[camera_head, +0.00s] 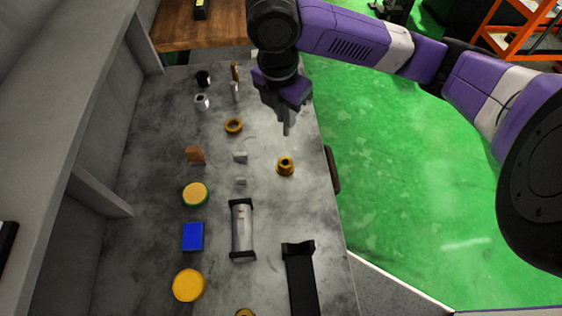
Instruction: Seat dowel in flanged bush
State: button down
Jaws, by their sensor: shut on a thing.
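The brass flanged bush (285,166) stands on the grey bench top near its right edge, with a dark hole in its top. My gripper (286,120) points down above the bench, a little beyond the bush in the picture. It is shut on a slim grey piece, which I take to be the dowel (286,130). Only its lower end shows below the fingers, and it is hard to tell from the fingertips. The held piece appears apart from the bush. The exact height above the bench cannot be told.
A brass ring (233,125), small grey blocks (240,157), a clear cylinder with black ends (242,230), a blue block (193,237) and a black tray (300,280) lie around. Small upright items stand at the back. A handle (332,170) juts from the right edge.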

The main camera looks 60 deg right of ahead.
notch_tip(320, 180, down, 16)
jog(key=shift+f+p, duration=0.15)
jog(key=shift+p, duration=0.3)
jog(key=shift+f, duration=0.1)
jog(key=c, duration=1.9)
grip_release()
jog(key=shift+f, duration=0.1)
jog(key=o, duration=0.5)
jog(key=shift+c, duration=0.2)
